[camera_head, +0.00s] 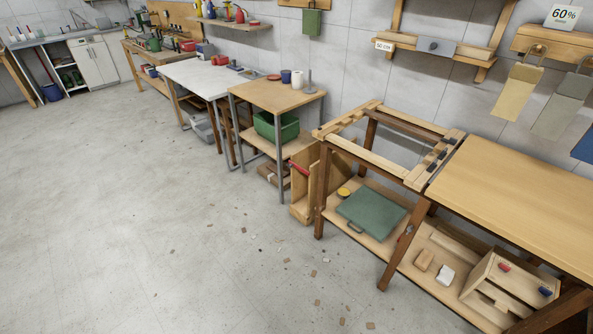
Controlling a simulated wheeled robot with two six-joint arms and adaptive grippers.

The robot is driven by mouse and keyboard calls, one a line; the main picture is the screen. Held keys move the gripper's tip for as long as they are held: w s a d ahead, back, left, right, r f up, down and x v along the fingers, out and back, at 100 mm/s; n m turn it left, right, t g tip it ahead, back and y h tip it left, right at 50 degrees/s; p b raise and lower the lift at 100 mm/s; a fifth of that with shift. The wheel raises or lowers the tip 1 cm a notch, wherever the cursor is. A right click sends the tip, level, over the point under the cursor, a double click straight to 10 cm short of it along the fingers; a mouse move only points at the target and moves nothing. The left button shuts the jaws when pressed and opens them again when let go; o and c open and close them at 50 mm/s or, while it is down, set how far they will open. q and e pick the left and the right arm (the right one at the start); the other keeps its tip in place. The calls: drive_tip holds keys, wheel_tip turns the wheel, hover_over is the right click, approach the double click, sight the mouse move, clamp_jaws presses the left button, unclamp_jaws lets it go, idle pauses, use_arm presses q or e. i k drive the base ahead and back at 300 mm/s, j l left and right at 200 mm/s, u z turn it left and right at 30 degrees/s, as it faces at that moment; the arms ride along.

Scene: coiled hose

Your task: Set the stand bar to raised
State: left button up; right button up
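An open-topped wooden stand (367,159) stands right of centre. Notched rails run along its left (345,118) and right (437,160) top sides, and light wooden bars join them at front and back. I cannot tell which piece is the stand bar or its setting. A green panel (371,211) with a handle lies on the stand's lower shelf. Neither of my grippers is in view.
A wooden worktop (520,190) adjoins the stand on the right, with a drawered wooden box (508,284) below. A small table (277,95) and a white table (205,76) stand to the left. The grey floor (130,220) in front is open, with small scraps.

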sight(291, 163)
drive_tip(key=i+j+z, duration=0.25)
drive_tip(key=i, duration=0.25)
drive_tip(key=i+j+z, duration=0.1)
drive_tip(key=i+z, duration=0.15)
drive_tip(key=i, duration=0.3)
drive_tip(key=i+j+z, duration=0.25)
drive_tip(key=i+j, duration=0.1)
drive_tip(key=i, duration=0.15)
